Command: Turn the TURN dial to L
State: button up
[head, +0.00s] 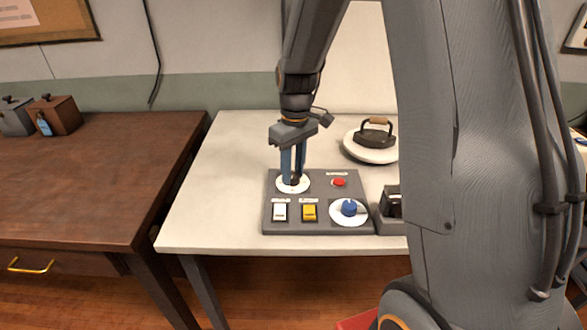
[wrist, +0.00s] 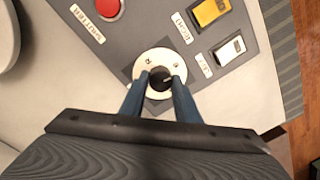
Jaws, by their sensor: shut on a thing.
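The dial with a dark knob on a round white plate (head: 282,187) is at the far left of the grey panel. In the wrist view its white plate (wrist: 147,64) carries small letters, one looking like R; the other is too small to read surely. My gripper (head: 293,176) points straight down over this dial. Its two blue fingers are shut on the dark knob (wrist: 160,84), one on each side. A thin pale mark shows on the knob. The dial's own name label is not readable.
The grey panel (head: 322,183) also holds a blue-knobbed dial (head: 349,208), a red button (head: 339,182), a white switch (head: 280,211) and a yellow switch (head: 309,212). An iron (head: 376,136) stands on a round white plate behind. The pale tabletop left of the panel is clear.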

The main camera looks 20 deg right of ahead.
aim_at(295, 175)
jog(key=m+p, duration=0.2)
jog(key=m, duration=0.2)
jog(key=shift+r+m, duration=0.1)
jog(key=shift+m, duration=0.2)
jog(key=m+p, duration=0.1)
jog(key=m, duration=0.2)
jog(key=shift+m+p, duration=0.3)
jog(key=shift+p, duration=0.05)
jog(key=m+p, duration=0.1)
jog(key=m, duration=0.3)
jog(key=shift+d+t+p, duration=0.1)
jog(key=shift+t+p, duration=0.2)
jog(key=shift+m+p, duration=0.5)
jog(key=shift+m, duration=1.2)
jog(key=o, duration=1)
jog(key=shift+s, duration=0.1)
jog(key=shift+o, duration=0.2)
jog(key=shift+s+d+r+b, duration=0.1)
jog(key=shift+r+b, duration=0.4)
jog(key=shift+r, duration=1.45)
jog(key=shift+s+d+r+b, duration=0.1)
jog(key=shift+r+b, duration=0.35)
jog(key=shift+r, duration=1.45)
